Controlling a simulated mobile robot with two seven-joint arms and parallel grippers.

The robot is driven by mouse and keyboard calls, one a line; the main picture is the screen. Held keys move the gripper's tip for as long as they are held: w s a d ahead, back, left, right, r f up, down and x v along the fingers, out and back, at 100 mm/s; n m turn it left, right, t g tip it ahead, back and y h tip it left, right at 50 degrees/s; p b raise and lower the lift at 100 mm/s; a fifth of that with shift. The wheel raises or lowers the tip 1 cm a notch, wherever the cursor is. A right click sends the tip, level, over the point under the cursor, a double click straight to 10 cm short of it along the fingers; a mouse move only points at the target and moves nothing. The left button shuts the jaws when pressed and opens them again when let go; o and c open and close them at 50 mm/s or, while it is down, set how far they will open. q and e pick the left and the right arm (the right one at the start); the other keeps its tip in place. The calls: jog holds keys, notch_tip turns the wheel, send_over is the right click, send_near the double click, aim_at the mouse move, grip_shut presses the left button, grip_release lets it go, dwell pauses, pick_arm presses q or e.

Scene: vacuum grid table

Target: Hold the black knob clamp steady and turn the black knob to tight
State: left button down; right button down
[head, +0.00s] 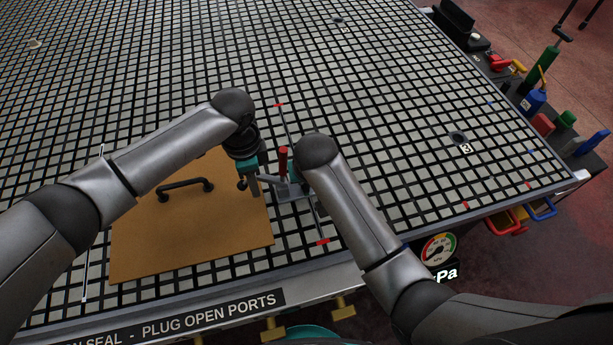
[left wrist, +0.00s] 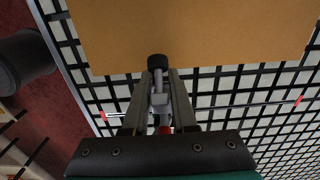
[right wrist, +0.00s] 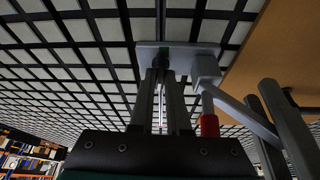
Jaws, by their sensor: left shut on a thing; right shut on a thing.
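The clamp has a grey base plate (right wrist: 150,50), a grey arm (right wrist: 252,123) and an upright red handle (head: 283,160). It stands beside the wooden board (head: 190,235), its arm reaching to the board's edge. The black knob (left wrist: 157,62) is at the arm's end. My left gripper (head: 255,188) points down there, its fingertips (left wrist: 162,72) closed on the knob. My right gripper (right wrist: 164,75) is shut at the edge of the base plate, holding the clamp low down. In the head view my right forearm hides the right fingers; the exact grip is hard to see.
A black handle (head: 186,190) is fixed on the board. A thin rod with red ends (head: 322,241) runs past the clamp. The gridded table (head: 400,130) is mostly clear. A gauge (head: 439,249) hangs at the front edge; tools (head: 545,100) stand at the right.

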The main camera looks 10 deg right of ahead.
dwell(0.4)
jog(key=c, duration=0.9)
grip_release()
jog(key=shift+r, duration=0.1)
jog(key=v, duration=1.2)
